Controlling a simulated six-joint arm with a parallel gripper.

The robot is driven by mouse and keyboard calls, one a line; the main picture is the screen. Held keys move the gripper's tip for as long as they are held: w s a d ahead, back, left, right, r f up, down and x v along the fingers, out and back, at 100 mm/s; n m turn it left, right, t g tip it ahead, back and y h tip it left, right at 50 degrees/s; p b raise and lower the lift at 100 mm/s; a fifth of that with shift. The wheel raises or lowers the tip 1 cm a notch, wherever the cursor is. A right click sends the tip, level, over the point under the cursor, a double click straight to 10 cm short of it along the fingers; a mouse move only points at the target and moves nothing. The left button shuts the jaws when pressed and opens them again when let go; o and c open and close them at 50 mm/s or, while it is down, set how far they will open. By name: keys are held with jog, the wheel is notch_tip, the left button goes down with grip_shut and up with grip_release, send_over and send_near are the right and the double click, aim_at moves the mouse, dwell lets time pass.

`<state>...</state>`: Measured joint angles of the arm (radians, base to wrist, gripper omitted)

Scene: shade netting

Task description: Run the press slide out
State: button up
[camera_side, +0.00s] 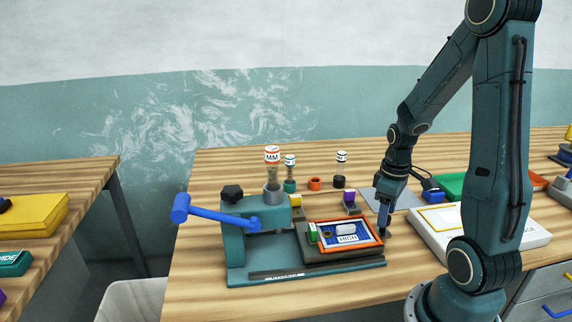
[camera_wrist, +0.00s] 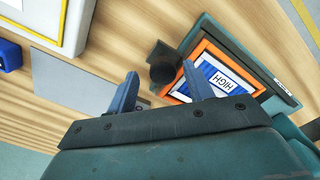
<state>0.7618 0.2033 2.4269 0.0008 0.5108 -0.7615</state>
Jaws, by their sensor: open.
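The press (camera_side: 240,250) is a teal bench unit with a blue lever (camera_side: 215,215) reaching left. Its slide (camera_side: 312,254) is a dark plate on the base, right of the press head. The slide carries an orange-framed panel (camera_side: 379,241) marked HIGH, which also shows in the wrist view (camera_wrist: 191,55). A round black knob (camera_wrist: 163,72) stands at the slide's right end. My gripper (camera_side: 385,228) is low at that end, pointing down. In the wrist view my open fingers (camera_wrist: 159,72) appear either side of the knob; contact cannot be told.
Small bottles (camera_side: 341,160) and colored pots stand behind the press. A grey sheet (camera_side: 385,199) lies behind my gripper, and a white box (camera_side: 450,243) with a yellow frame is to its right. A second table (camera_side: 60,250) is at left, across a gap.

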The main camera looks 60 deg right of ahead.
notch_tip(320, 180, up, 13)
jog(key=shift+r, duration=0.2)
dwell(0.6)
jog(key=s+a+r+t, duration=0.1)
jog(key=a+r+t, duration=0.1)
jog(key=a, duration=0.7)
jog(key=s+a+r+t, duration=0.1)
jog(key=a+r+t, duration=0.2)
jog(key=a, duration=0.7)
jog(key=shift+s+a+r+t, duration=0.2)
jog(key=shift+r+t, duration=0.1)
dwell(0.4)
